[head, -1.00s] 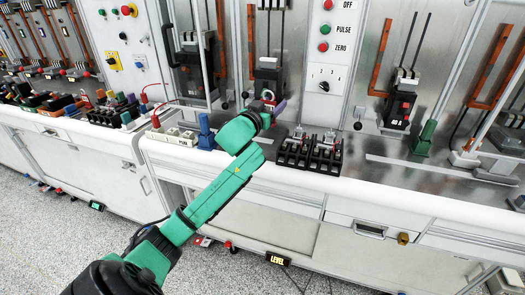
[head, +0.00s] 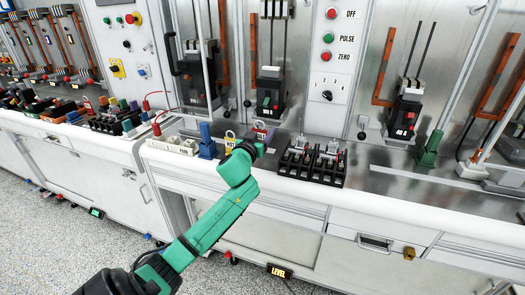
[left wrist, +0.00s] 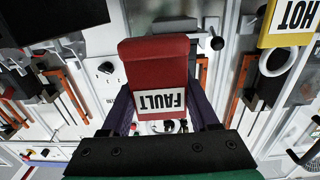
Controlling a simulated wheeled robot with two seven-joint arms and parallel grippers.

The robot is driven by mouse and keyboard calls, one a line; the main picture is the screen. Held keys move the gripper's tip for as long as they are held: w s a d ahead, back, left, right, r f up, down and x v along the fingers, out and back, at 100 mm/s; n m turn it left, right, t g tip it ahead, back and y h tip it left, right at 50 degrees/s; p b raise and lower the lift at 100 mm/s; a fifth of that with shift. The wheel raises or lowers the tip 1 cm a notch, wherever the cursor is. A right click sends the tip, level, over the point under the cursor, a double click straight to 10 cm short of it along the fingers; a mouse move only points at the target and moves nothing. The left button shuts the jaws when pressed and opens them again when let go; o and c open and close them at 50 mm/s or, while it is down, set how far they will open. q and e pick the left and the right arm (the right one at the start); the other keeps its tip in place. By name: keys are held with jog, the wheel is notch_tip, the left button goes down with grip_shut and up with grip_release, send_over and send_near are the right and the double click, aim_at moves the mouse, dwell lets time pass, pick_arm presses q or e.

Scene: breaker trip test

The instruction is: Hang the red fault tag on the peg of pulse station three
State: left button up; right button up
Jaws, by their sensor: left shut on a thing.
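The red fault tag (left wrist: 158,62) fills the middle of the left wrist view. Its white label reads FAULT and appears upside down. My left gripper (left wrist: 160,108) is shut on it, with a dark purple finger on each side. In the head view my left gripper (head: 262,134) is low over the front of the steel counter, left of the black breaker blocks. I cannot pick out the peg of station three. My right gripper is not in view.
A yellow tag (head: 229,142) stands left of my gripper; its HOT label shows in the left wrist view (left wrist: 290,20). A blue clamp (head: 207,140), black breaker blocks (head: 312,162) and a green clamp (head: 431,148) are on the counter. Upright breakers and the OFF/PULSE/ZERO panel (head: 330,55) stand behind.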

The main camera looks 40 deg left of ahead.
pick_arm(q)
notch_tip(320, 180, down, 6)
jog(key=shift+f+b, duration=0.15)
jog(key=shift+b, duration=0.15)
jog(key=o, duration=1.3)
jog(key=shift+o, duration=0.2)
jog(key=shift+f, duration=0.1)
jog(key=shift+s+f+b, duration=0.1)
jog(key=shift+b, duration=0.25)
jog(key=b+v, duration=0.2)
jog(key=v, duration=1.2)
jog(key=shift+s+r, duration=0.25)
jog(key=shift+r, duration=0.15)
